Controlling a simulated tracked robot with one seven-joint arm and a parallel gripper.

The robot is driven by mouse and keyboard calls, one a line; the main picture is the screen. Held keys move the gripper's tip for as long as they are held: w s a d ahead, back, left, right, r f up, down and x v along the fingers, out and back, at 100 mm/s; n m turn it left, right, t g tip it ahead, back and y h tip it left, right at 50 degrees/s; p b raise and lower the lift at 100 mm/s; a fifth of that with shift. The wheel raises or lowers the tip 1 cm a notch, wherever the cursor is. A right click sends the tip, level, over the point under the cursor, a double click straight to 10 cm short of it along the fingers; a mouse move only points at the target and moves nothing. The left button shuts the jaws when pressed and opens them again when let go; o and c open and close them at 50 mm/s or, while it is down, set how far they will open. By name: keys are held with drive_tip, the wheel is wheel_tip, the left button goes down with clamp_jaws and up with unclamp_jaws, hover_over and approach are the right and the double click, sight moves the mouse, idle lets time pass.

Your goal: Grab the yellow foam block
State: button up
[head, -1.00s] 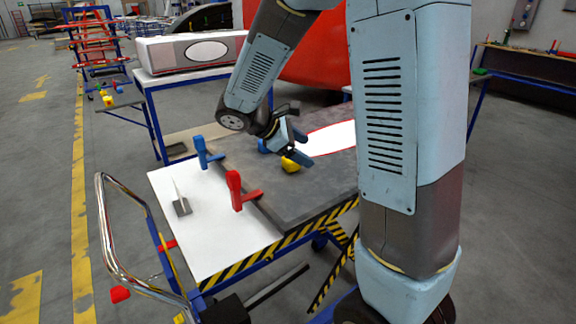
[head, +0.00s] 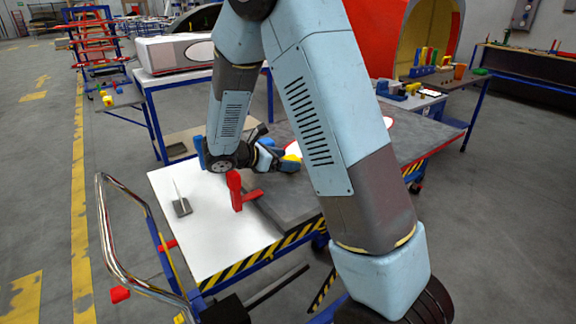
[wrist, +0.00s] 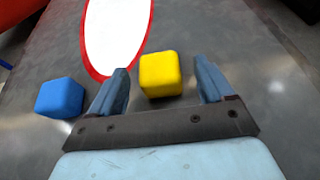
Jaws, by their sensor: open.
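The yellow foam block (wrist: 160,74) lies on the dark grey panel (wrist: 215,50) in the wrist view. It sits between and slightly beyond the tips of my open gripper (wrist: 166,75), with a visible gap on both sides. The gripper is empty. In the head view my gripper (head: 280,160) is low over the panel, and only a bit of the yellow block (head: 293,150) shows behind it. A blue block (wrist: 61,97) lies to the left of the left finger in the wrist view.
A red clamp (head: 238,189) and a blue clamp (head: 199,150) stand at the panel's left edge. A grey scraper-like tool (head: 181,205) is on the white tabletop (head: 215,240). A red-rimmed white oval (wrist: 116,35) marks the panel beyond the blocks.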

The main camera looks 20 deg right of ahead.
drive_tip(key=shift+x, duration=2.35)
drive_tip(key=c, duration=1)
